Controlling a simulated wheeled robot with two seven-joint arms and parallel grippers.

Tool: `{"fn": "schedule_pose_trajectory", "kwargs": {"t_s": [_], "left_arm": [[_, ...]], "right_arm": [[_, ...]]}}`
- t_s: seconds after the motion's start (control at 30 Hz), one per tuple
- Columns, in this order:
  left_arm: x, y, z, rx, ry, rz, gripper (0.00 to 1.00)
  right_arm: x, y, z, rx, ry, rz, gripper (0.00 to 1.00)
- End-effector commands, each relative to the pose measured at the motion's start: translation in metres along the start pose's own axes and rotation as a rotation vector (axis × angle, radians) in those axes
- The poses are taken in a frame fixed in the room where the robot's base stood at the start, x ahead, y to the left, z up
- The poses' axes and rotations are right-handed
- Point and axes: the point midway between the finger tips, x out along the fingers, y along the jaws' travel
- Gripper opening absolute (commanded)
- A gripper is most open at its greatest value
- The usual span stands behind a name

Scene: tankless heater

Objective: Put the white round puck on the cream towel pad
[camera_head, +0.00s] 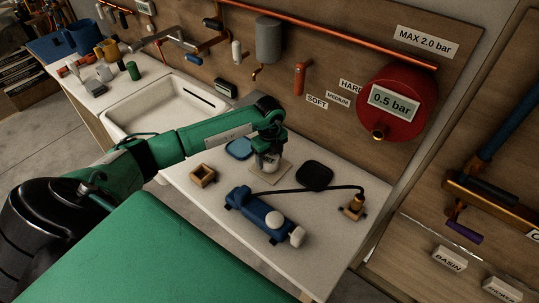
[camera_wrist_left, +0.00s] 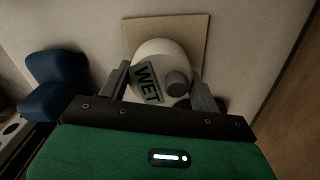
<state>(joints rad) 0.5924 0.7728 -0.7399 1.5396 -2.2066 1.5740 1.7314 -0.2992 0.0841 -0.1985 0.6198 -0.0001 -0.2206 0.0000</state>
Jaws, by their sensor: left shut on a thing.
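The white round puck (camera_wrist_left: 150,52) has a "WET" label and a grey knob, and sits between the fingers of my left gripper (camera_wrist_left: 160,76). The gripper is shut on it. In the head view the puck (camera_head: 267,164) shows under my left gripper (camera_head: 268,155), above the cream towel pad (camera_head: 283,176). The pad (camera_wrist_left: 196,27) reaches out past the puck in the left wrist view. The puck hides part of the pad, and I cannot tell whether they touch. My right gripper is not in view.
A blue pad (camera_head: 239,148) and a black pad (camera_head: 315,176) lie close by. A wooden box (camera_head: 202,176) and a blue device (camera_head: 258,214) with a black hose stand in front. A white basin (camera_head: 150,108) is to the left, a red tank (camera_head: 391,101) on the wall.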

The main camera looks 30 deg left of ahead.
Motion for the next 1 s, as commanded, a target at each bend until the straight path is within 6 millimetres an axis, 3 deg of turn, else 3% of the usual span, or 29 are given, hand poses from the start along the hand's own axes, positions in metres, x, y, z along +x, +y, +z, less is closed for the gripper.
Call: {"fn": "schedule_pose_trajectory", "kwargs": {"t_s": [0.1,1.0], "left_arm": [[0.0083,-0.0002,0.0001,0.0,0.0,-0.001,0.34],[0.0155,-0.0002,0.0002,0.0,0.0,-0.001,0.34]], "right_arm": [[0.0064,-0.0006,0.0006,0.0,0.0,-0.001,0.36],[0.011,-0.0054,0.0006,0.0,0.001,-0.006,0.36]]}}
